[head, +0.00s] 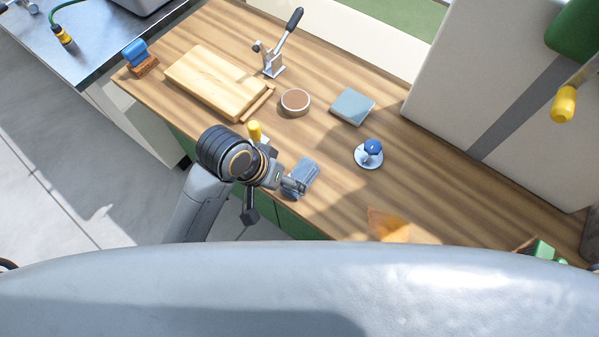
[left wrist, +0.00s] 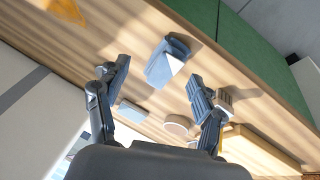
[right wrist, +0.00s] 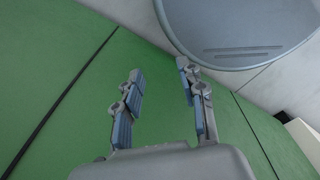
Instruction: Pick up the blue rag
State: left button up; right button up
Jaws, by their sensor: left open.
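The blue rag (head: 303,176) is a folded grey-blue cloth near the front edge of the wooden worktop. In the head view my left gripper (head: 292,185) is at its left side and partly covers it. In the left wrist view the rag (left wrist: 167,64) lies ahead, roughly between the spread fingertips of the left gripper (left wrist: 160,76). The left gripper is open and empty; I cannot tell whether it touches the rag. My right gripper (right wrist: 160,88) shows only in its wrist view, open and empty, facing green cabinet fronts.
On the worktop (head: 330,150) stand a cutting board (head: 215,80), a round brown-topped dish (head: 295,101), a light blue square item (head: 352,106), a blue-knobbed round item (head: 370,153) and a lever tool (head: 277,55). An orange piece (head: 395,225) lies right of the rag.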

pick_arm(q)
jog(key=w+d+r+m+g+y, duration=0.1)
jog(key=w+d+r+m, duration=0.15)
jog(key=d, duration=0.25)
jog(key=g+y+p, duration=0.1)
jog(key=y, duration=0.2)
send_over(302, 171)
notch_tip(302, 171, down, 6)
jog(key=shift+w+r, duration=0.1)
jog(key=shift+r, duration=0.05)
notch_tip(302, 171, down, 4)
jog(key=shift+f+p, duration=0.1)
jog(key=shift+p, duration=0.85)
jog(key=shift+f, duration=0.5)
jog(key=c, duration=1.1)
pick_arm(e)
jog(key=r, duration=0.3)
jog(key=shift+w+a, duration=0.25)
jog(key=shift+a, duration=0.15)
pick_arm(q)
jog(key=shift+r, duration=0.1)
jog(key=shift+c, duration=0.2)
